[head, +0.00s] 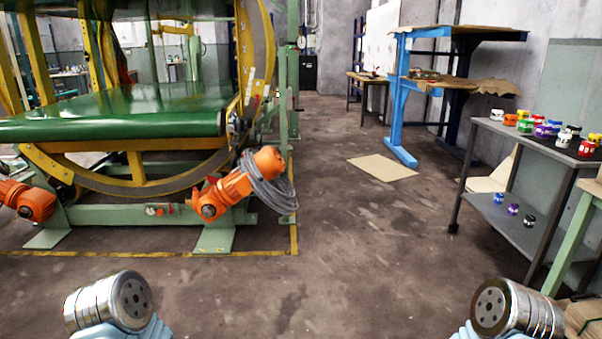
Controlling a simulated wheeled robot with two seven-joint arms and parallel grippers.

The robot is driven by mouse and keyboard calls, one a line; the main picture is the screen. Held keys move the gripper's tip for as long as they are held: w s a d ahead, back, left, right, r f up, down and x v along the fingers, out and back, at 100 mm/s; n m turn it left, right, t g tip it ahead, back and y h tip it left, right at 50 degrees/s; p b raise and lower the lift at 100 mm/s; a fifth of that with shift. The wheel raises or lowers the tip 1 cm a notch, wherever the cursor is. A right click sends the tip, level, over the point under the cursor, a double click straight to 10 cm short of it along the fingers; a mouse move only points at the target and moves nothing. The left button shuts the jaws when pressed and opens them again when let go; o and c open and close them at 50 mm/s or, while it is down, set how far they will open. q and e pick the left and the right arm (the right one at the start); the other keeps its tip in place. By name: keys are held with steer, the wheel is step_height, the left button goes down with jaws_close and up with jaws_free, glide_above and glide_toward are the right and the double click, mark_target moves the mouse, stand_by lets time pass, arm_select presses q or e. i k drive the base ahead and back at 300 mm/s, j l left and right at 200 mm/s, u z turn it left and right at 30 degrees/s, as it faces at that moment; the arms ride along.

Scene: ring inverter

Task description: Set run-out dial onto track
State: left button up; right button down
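The ring inverter (262,70) stands at the left, with a yellow curved ring around a green belt bed (120,112). Its yellow ring edge (120,188) may be the track, but I cannot tell for sure. A small round gauge-like part (301,42) shows at the green post; it is too small to tell whether it is the run-out dial. Silver, round parts of my own arms show at the bottom left and bottom right. Neither gripper's fingers are in view.
A grey table (490,150) at the right holds several coloured jars (587,148), with more on its lower shelf. A blue rack (398,105) stands behind it. A cardboard sheet (382,167) lies on the floor. Orange motors (240,185) jut from the inverter. The middle floor is clear.

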mark_target(300, 43)
steer(key=i+z, duration=0.1)
steer(key=i, duration=0.5)
steer(key=i+j+z, duration=0.1)
steer(key=i, duration=0.5)
steer(key=i+j+z, duration=0.1)
steer(key=i, duration=0.5)
steer(key=i+l, duration=0.1)
steer(key=i, duration=0.55)
steer(key=i+l, duration=0.1)
steer(key=i, duration=0.5)
steer(key=i+l+u, duration=0.2)
steer(key=i+u, duration=0.15)
steer(key=i+l+u, duration=0.35)
steer(key=i, duration=0.15)
steer(key=i+l+u, duration=0.35)
